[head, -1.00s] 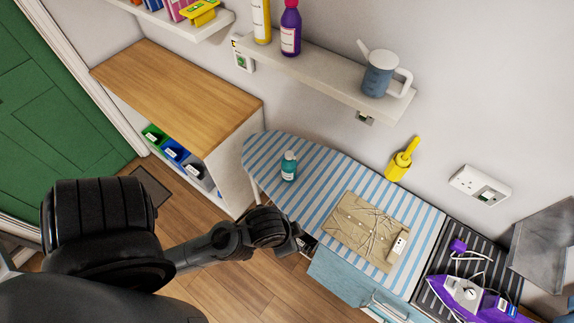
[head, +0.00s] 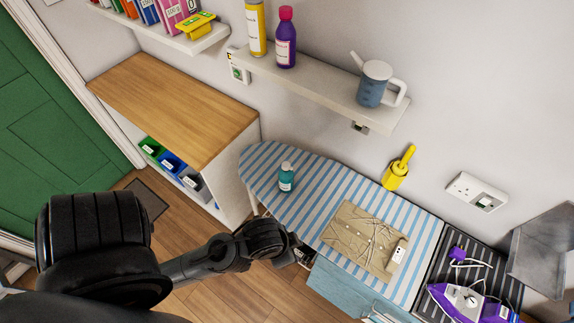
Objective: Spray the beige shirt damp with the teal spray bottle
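The teal bottle (head: 286,178) stands upright on the left part of the blue-and-white striped ironing board (head: 318,187). A small white labelled item (head: 399,250) is at the shirt's right edge. My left gripper (head: 303,256) is at the board's front edge, below the bottle and left of the shirt, apart from both. Its fingers are small and dark, so I cannot tell whether they are open. My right gripper is out of view.
A purple iron (head: 467,299) sits on a dark striped rest at the right. A wall shelf (head: 320,85) holds bottles and a grey-blue watering can (head: 375,85). A yellow holder (head: 396,176) is on the wall behind the board. A wooden-topped cabinet (head: 175,95) stands at left.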

